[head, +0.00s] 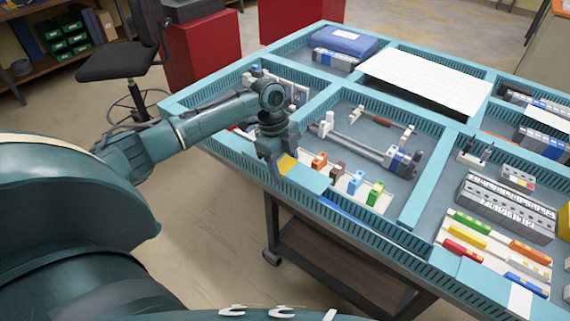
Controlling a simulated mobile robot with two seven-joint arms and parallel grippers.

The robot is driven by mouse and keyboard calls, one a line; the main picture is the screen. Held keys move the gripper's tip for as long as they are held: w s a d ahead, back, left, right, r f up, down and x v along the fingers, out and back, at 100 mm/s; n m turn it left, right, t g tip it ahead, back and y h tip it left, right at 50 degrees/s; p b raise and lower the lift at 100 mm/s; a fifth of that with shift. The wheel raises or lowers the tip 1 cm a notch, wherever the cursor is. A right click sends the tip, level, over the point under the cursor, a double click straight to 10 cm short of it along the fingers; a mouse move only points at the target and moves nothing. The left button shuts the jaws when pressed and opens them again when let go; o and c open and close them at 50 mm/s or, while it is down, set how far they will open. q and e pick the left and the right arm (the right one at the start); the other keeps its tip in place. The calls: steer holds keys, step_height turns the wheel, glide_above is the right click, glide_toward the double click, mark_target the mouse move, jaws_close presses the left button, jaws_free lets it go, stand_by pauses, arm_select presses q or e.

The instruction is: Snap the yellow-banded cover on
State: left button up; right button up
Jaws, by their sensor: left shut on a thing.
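My left arm comes in from the left, and its gripper (275,166) points down over the near left part of the blue-walled workbench. It is shut on a yellow-banded piece (287,164), which looks like the cover; the gripper hides much of it. To the right stand pieces with an orange band (319,160), a brown band (338,170), a blue band (357,181) and a green band (374,193) in a row. I cannot tell whether the yellow-banded piece touches anything below it. My right gripper is not in view.
Blue slotted dividers split the bench (409,226) into compartments. A white panel (428,80) and a blue case (345,41) are at the back. Colored blocks (464,236) lie at right.

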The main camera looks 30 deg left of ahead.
arm_select(q)
steer(key=shift+f, duration=0.35)
stand_by(0.4)
steer(key=shift+f, duration=0.75)
stand_by(0.5)
steer(key=o, duration=1.5)
steer(key=shift+o, duration=0.4)
steer(key=o, duration=0.3)
steer(key=shift+o, duration=0.2)
steer(key=shift+r, duration=0.1)
